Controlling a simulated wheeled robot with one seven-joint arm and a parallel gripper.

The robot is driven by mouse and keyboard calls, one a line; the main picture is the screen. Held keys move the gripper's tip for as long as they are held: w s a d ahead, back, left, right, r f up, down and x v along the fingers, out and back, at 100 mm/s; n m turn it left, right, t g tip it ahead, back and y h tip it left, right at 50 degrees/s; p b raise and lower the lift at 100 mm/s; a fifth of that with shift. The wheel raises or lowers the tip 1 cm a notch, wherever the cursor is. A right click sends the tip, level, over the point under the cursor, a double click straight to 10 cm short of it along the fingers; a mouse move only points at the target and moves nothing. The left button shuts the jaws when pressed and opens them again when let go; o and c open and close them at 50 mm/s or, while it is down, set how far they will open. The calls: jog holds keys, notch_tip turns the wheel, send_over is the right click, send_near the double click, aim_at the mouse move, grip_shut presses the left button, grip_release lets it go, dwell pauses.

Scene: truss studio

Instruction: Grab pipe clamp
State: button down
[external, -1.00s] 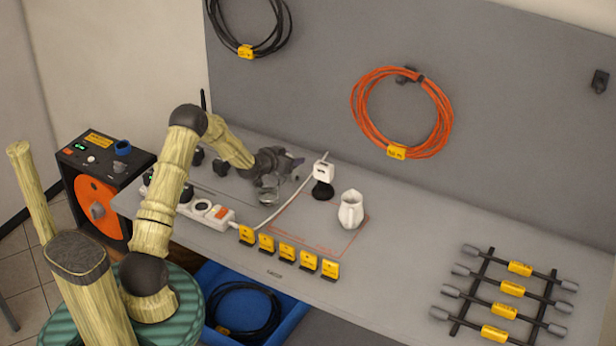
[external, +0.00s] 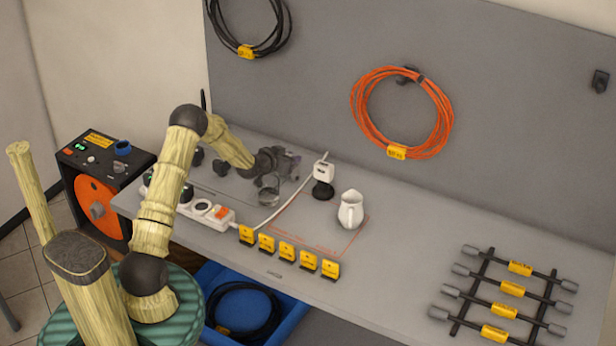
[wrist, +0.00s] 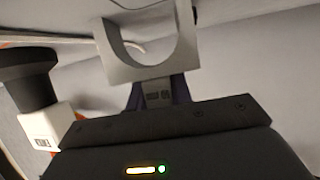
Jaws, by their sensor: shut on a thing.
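The pipe clamp (wrist: 148,58) is a pale grey metal piece with an open half-ring, seen at the top middle of the wrist view. In the external view the clamp (external: 268,195) shows small beneath the end of my arm, over the back left of the bench. My gripper (wrist: 158,96) is shut on the clamp's block-like lower part; the half-ring sticks out beyond the fingers. In the external view my gripper (external: 277,172) is dark and small, and its fingers are hard to make out. I cannot tell whether the clamp touches the bench.
A power strip (external: 205,208) and several yellow tags (external: 287,251) line the front.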

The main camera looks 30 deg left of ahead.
notch_tip(320, 180, up, 10)
jog(key=b, duration=0.1)
dwell(0.4)
dwell(0.4)
